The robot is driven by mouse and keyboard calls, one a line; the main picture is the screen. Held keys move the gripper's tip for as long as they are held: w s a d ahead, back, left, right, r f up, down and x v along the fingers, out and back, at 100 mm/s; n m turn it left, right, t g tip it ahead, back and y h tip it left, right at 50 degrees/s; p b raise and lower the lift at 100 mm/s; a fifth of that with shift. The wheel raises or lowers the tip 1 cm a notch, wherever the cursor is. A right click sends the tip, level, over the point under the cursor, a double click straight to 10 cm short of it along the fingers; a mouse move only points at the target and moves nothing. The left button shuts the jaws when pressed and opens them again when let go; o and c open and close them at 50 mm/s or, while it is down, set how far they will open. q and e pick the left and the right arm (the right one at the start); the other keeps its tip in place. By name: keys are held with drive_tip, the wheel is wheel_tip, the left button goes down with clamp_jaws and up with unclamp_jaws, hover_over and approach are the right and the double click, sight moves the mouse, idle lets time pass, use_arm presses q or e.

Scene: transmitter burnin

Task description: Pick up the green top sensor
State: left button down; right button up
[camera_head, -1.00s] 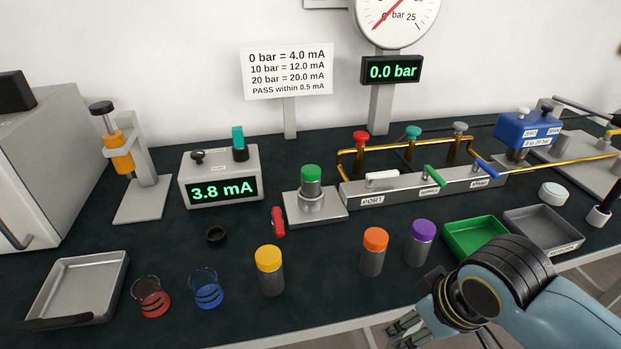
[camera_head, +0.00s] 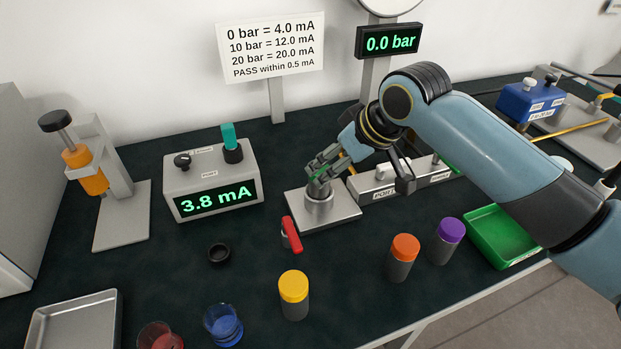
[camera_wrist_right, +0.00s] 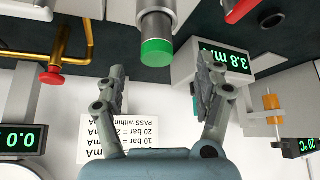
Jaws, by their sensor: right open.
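The green top sensor is a short grey cylinder with a green cap. In the right wrist view its green cap (camera_wrist_right: 157,50) shows between my right fingers, with gaps on both sides. In the head view its grey body (camera_head: 318,192) stands upright in the holder on a silver base plate (camera_head: 345,214), and my fingers largely hide the cap. My right gripper (camera_head: 325,167) is open at the sensor's top, reaching in from the right. My left gripper is not in view.
The 3.8 mA meter box (camera_head: 212,182) stands left of the sensor. A red handle (camera_head: 292,235) sits at the plate's front left. The valve manifold (camera_head: 375,184) is close on the right, under my arm. Yellow (camera_head: 294,287), orange (camera_head: 405,247) and purple (camera_head: 451,230) capped cylinders stand in front.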

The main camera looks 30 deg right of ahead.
sight(314, 192)
drive_tip(key=x, duration=0.3)
drive_tip(key=shift+f, duration=0.2)
drive_tip(key=shift+w+f, duration=0.25)
drive_tip(key=x, duration=0.4)
drive_tip(key=shift+w+d+f, duration=0.1)
drive_tip(key=shift+d+f, duration=0.1)
drive_tip(key=shift+w+f, duration=0.1)
drive_tip(key=shift+f, duration=0.1)
drive_tip(key=c, duration=1.3)
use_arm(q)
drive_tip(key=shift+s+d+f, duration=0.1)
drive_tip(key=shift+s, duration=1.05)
use_arm(e)
drive_tip(key=shift+r, duration=0.1)
clamp_jaws()
